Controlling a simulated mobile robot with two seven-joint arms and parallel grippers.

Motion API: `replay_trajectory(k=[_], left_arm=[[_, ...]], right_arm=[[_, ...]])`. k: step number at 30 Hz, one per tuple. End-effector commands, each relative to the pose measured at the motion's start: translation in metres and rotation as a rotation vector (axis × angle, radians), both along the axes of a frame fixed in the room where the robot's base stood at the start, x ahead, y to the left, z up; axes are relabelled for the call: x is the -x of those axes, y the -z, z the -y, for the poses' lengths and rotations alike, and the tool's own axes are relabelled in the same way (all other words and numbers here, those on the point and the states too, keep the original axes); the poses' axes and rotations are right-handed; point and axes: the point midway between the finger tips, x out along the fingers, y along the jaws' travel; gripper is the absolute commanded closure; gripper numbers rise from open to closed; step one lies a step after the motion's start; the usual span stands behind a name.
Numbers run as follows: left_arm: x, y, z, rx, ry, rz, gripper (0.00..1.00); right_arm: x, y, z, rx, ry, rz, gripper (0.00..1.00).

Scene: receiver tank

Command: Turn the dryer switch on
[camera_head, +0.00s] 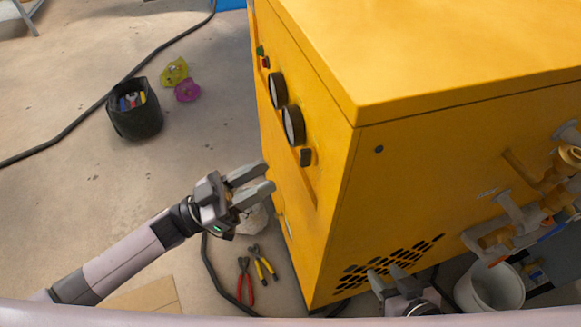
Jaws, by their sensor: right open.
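The yellow dryer cabinet (450,60) stands at the right of the head view. Its narrow left-facing panel carries two round gauges (292,125) and a small dark switch (306,157) below them. I cannot tell which position the switch is in. Small green and red buttons (265,62) sit higher up on that panel. My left gripper (266,180) is open and empty, left of the panel and apart from the switch, its fingers pointing right towards the cabinet. My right gripper (385,275) is at the bottom, fingers apart, in front of the vent slots, with its lower part cut off.
Brass pipes and valves (540,205) stick out at the right, above a white bucket (490,287). Red pliers (245,280) and yellow pliers (262,263) lie on the floor.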

Motion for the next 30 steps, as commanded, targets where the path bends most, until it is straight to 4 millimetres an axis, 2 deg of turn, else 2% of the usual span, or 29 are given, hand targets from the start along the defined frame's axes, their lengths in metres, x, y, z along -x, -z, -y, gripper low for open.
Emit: replay_trajectory(k=[5, 16, 21, 28, 30], left_arm=[[-0.001, -0.004, 0.008, 0.002, 0.032, 0.009, 0.62], [-0.016, -0.025, 0.055, 0.003, 0.029, 0.008, 0.62], [-0.019, -0.027, 0.062, 0.001, 0.027, 0.006, 0.62], [-0.019, -0.027, 0.063, 0.001, 0.027, 0.006, 0.62], [-0.019, -0.027, 0.063, 0.001, 0.027, 0.006, 0.84]], right_arm=[[-0.002, -0.001, 0.0, -0.001, -0.001, 0.005, 0.57], [-0.001, -0.005, 0.001, 0.003, -0.001, 0.007, 0.57], [-0.001, -0.003, 0.001, 0.002, 0.003, 0.004, 0.57], [0.002, -0.001, 0.0, -0.001, 0.007, -0.004, 0.57], [0.002, -0.001, 0.0, -0.002, 0.008, -0.005, 0.57]])
